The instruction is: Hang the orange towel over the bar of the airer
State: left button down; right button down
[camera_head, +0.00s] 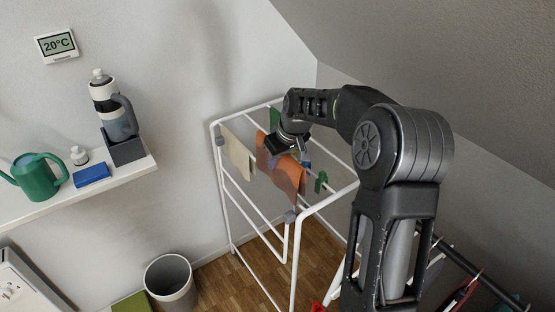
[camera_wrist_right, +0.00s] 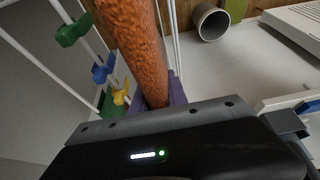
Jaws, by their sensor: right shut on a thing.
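The orange towel (camera_head: 283,172) hangs from my right gripper (camera_head: 287,148) at the white airer (camera_head: 297,255). In the head view it spreads along the airer's top, beside a cream cloth (camera_head: 237,153). My right gripper is shut on the towel's upper part, with its fingertips mostly hidden. In the right wrist view the orange towel (camera_wrist_right: 140,50) stretches away from the jaws as a narrow strip. I cannot tell whether it rests over the bar or only hangs beside it. My left gripper is not in view.
Green, blue and yellow pegs (camera_wrist_right: 101,74) sit on an airer rail. A grey bin (camera_head: 170,283) stands on the floor at left. A white shelf (camera_head: 80,196) holds a green watering can (camera_head: 38,178) and a bottle (camera_head: 108,105). The sloped wall is close on the right.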

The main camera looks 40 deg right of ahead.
aim_at(283, 180)
notch_tip(283, 180, down, 12)
jog(key=b, duration=0.9)
jog(key=shift+f, duration=0.15)
dwell(0.5)
jog(key=c, duration=1.2)
grip_release()
jog(key=shift+c, duration=0.2)
jog(key=v, duration=0.7)
jog(key=shift+s+r+b, duration=0.2)
jog(key=shift+r+b, duration=0.1)
jog(key=shift+r, duration=0.1)
